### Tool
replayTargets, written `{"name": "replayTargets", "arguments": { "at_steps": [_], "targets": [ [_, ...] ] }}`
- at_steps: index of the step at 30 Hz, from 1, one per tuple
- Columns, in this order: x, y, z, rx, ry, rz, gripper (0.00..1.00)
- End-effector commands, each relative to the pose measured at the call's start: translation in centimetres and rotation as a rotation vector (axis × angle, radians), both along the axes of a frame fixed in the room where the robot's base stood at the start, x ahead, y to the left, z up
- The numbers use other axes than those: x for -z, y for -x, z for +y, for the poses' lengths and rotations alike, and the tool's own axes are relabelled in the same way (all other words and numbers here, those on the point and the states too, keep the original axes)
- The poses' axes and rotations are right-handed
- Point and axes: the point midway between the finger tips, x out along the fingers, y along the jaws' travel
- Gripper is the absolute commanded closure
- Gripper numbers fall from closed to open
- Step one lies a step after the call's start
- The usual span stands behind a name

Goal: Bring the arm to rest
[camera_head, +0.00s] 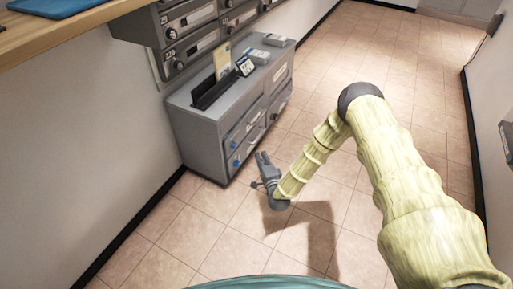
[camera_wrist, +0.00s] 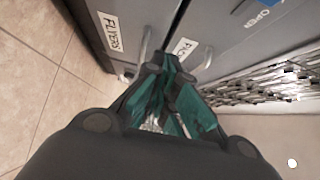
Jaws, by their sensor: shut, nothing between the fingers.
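My arm (camera_head: 400,165) shows in the head view, covered in a pale yellow sleeve, bent at the elbow and reaching down to the left. My gripper (camera_head: 262,158) is at its end, in front of the grey cabinet's right-hand front, low above the tiled floor. In the wrist view my gripper (camera_wrist: 166,68) is shut, with its fingertips together and nothing held. The tips appear near the cabinet doors and a handle; I cannot tell whether they touch.
The grey cabinet (camera_head: 208,133) has handled doors; one is labelled FLYERS (camera_wrist: 112,32) in the wrist view. Its top holds a black holder (camera_head: 213,90) and small boxes. Mailboxes (camera_head: 190,45) hang above. A wooden counter (camera_head: 60,32) is at upper left. The tiled floor (camera_head: 400,65) is clear behind.

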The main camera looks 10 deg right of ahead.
Motion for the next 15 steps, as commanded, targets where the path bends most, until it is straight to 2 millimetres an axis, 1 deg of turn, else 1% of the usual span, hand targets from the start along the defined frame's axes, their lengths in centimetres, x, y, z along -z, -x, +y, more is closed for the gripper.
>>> {"name": "replayTargets", "arguments": {
  "at_steps": [1,6,10,15],
  "targets": [
    [-0.2,1.0,-0.1,0.001,-0.001,0.003,1.0],
    [-0.1,3.2,-0.2,-0.001,-0.001,0.002,1.0],
    [0.0,4.1,-0.2,-0.001,0.0,0.001,1.0],
    [0.1,4.5,-0.2,-0.002,0.001,0.0,1.0]
  ]
}}
